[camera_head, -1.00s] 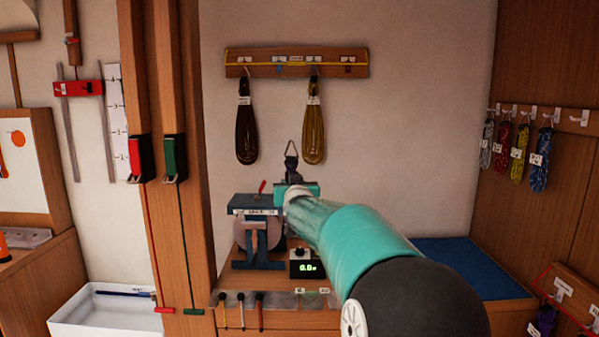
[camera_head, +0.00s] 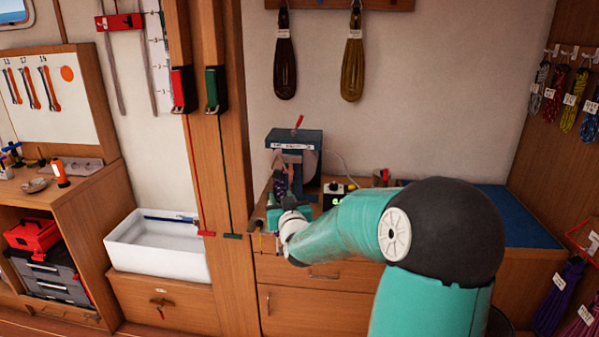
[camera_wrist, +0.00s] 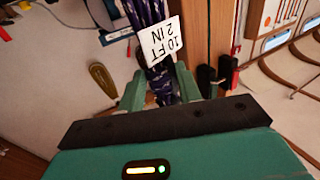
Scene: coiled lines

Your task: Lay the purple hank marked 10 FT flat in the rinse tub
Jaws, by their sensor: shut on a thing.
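The purple hank with light flecks (camera_wrist: 146,16) is between the fingers of my gripper (camera_wrist: 160,90) in the wrist view, its white tag reading 10 FT 2 IN. In the head view my gripper (camera_head: 287,208) is shut on it at the front of the bench, and the dark purple hank (camera_head: 280,180) rises above the fingers, partly hidden. The white rinse tub (camera_head: 158,258) stands lower and to the left, apart from my gripper. A blue rod lies along its back rim. The visible part of its inside looks otherwise empty.
A wooden post (camera_head: 235,130) with red and green straps stands between the tub and my gripper. A blue-topped device (camera_head: 294,139) and a small display box (camera_head: 335,193) stand on the bench. Other purple hanks (camera_head: 560,298) hang at lower right.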

